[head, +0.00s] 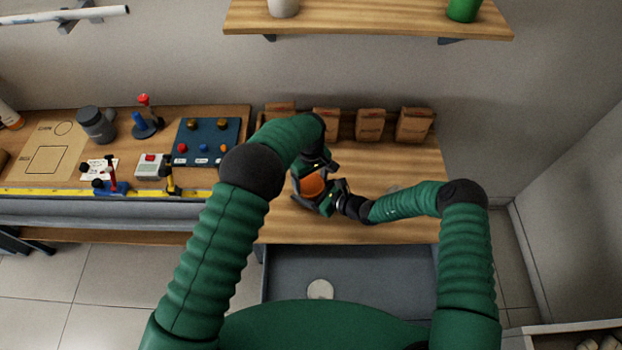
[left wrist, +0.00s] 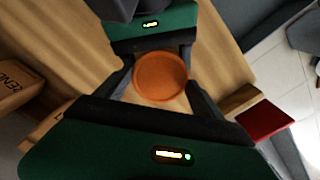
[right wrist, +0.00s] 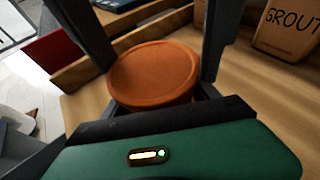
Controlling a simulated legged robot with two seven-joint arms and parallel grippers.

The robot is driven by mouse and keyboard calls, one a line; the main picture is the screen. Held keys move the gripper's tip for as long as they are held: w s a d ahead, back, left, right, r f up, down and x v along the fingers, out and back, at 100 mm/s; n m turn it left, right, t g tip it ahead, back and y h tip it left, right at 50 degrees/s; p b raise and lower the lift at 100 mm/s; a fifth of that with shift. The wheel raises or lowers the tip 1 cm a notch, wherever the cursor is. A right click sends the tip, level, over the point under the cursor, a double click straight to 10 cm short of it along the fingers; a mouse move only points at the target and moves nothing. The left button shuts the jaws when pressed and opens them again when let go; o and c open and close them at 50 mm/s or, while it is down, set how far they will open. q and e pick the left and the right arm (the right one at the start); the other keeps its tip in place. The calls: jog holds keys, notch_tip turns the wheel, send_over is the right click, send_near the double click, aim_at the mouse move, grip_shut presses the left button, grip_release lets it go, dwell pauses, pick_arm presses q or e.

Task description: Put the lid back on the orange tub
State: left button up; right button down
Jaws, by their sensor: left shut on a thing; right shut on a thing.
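The orange tub (head: 311,187) is between my two grippers above the right part of the wooden bench. Its round orange top, which looks like the lid (right wrist: 153,72), shows in the right wrist view over a short strip of orange side. The same round top (left wrist: 160,76) shows in the left wrist view. My left gripper (head: 306,174) comes from behind and above and is shut on an orange piece. My right gripper (head: 322,196) comes from the right and is shut at the tub. Fingers hide much of the side; I cannot tell whether the lid is fully seated.
Several paper bags (head: 370,124) stand along the back of the bench. A blue board (head: 206,142) with coloured knobs and a yellow rule (head: 60,190) lie to the left. An open grey drawer (head: 380,275) holds a pale disc (head: 320,289). The bench's right end is clear.

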pick_arm(q)
jog(key=shift+f, duration=0.55)
jog(key=shift+s+a+f, duration=0.1)
jog(key=shift+a+f, duration=0.05)
jog(key=shift+f, duration=0.25)
jog(key=shift+r, duration=0.15)
jog(key=shift+r, duration=0.35)
jog(key=shift+r, duration=0.1)
dwell(0.4)
jog(key=shift+r, duration=0.25)
dwell(0.5)
jog(key=shift+f, duration=0.45)
